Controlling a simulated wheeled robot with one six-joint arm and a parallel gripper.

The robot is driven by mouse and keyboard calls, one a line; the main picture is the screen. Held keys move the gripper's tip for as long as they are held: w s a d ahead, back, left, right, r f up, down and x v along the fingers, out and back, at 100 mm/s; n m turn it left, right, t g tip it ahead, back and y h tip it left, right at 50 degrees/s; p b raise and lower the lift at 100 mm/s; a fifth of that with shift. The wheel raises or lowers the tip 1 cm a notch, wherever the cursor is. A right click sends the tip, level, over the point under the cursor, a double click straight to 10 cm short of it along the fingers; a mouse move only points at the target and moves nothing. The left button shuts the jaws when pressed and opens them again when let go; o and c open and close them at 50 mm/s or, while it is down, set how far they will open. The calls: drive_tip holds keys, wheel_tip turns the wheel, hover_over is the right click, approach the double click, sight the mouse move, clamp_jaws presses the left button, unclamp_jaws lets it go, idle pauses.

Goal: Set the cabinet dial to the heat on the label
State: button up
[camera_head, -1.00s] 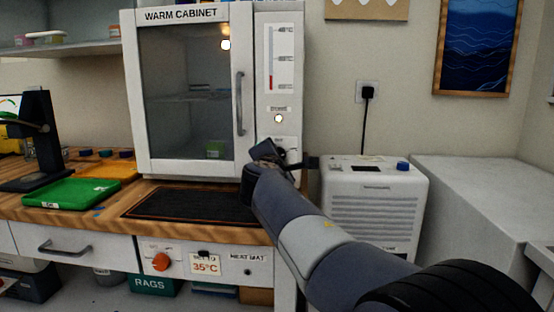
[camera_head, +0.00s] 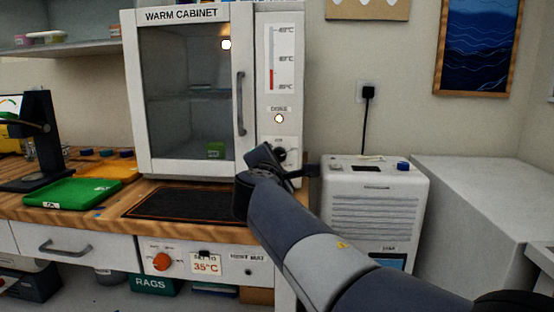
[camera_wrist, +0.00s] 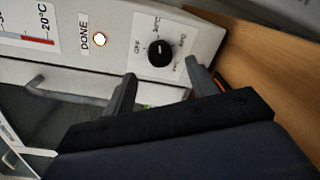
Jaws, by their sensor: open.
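The cabinet dial is a black round knob (camera_wrist: 158,53) on a pale plate with small marks around it. In the wrist view it sits just beyond and between my gripper's two spread fingers (camera_wrist: 160,72); I see no contact. Its pointer setting is too small to tell surely. In the head view my gripper (camera_head: 288,165) is at the lower right of the warm cabinet (camera_head: 187,14), partly covering the dial (camera_head: 280,155). A label (camera_head: 206,264) reading 35°C is on the heat mat panel under the counter.
A lit DONE lamp (camera_wrist: 100,39) and a thermometer strip (camera_head: 281,58) are above the dial. The cabinet door, with its handle (camera_head: 240,104), is shut. An orange knob (camera_head: 162,262) is beside the label. A white appliance (camera_head: 374,205) stands right of the cabinet.

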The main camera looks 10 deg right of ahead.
sight(279, 156)
drive_tip(key=v, duration=0.6)
drive_tip(key=shift+w, duration=0.1)
drive_tip(key=x, duration=1)
drive_tip(key=shift+w+d, duration=0.2)
drive_tip(key=shift+w, duration=0.1)
